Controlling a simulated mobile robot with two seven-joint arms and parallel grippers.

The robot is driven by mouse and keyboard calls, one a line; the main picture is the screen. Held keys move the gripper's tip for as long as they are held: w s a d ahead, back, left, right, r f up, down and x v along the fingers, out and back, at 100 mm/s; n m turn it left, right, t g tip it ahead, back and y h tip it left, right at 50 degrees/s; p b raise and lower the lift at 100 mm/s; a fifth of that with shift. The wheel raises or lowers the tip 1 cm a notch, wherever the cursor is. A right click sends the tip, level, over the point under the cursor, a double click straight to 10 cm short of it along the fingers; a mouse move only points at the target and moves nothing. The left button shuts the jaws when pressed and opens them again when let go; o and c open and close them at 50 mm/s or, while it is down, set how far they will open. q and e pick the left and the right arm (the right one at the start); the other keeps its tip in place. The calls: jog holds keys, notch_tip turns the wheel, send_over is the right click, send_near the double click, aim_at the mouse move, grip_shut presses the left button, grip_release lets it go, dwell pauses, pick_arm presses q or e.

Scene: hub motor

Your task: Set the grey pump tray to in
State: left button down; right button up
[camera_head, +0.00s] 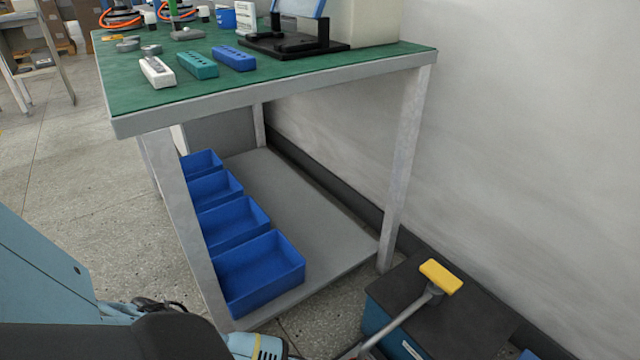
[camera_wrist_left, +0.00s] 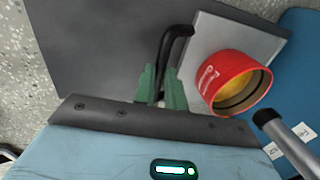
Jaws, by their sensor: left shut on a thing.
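In the left wrist view the grey pump tray (camera_wrist_left: 247,42) is a flat light-grey plate with a red, open-topped cylinder (camera_wrist_left: 213,82) beside or on it, yellowish inside. A curved black handle (camera_wrist_left: 168,45) stands along the tray's left edge. The green fingers of my left gripper (camera_wrist_left: 160,80) are shut on this black handle. I cannot tell how far in or out the tray sits. The tray and the gripper's fingers do not show in the head view. My right gripper is in neither view.
A low blue unit with a dark top (camera_head: 470,318) stands beside the wall, with a yellow-ended grey lever (camera_head: 440,277) over it. A green-topped workbench (camera_head: 300,75) stands behind, with several blue bins (camera_head: 262,270) on its lower shelf. Open floor lies left.

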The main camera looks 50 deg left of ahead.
pick_arm(q)
jog(key=c, duration=1.5)
grip_release()
jog(key=shift+w, duration=0.3)
jog(key=shift+o, duration=0.2)
jog(key=shift+s, duration=0.1)
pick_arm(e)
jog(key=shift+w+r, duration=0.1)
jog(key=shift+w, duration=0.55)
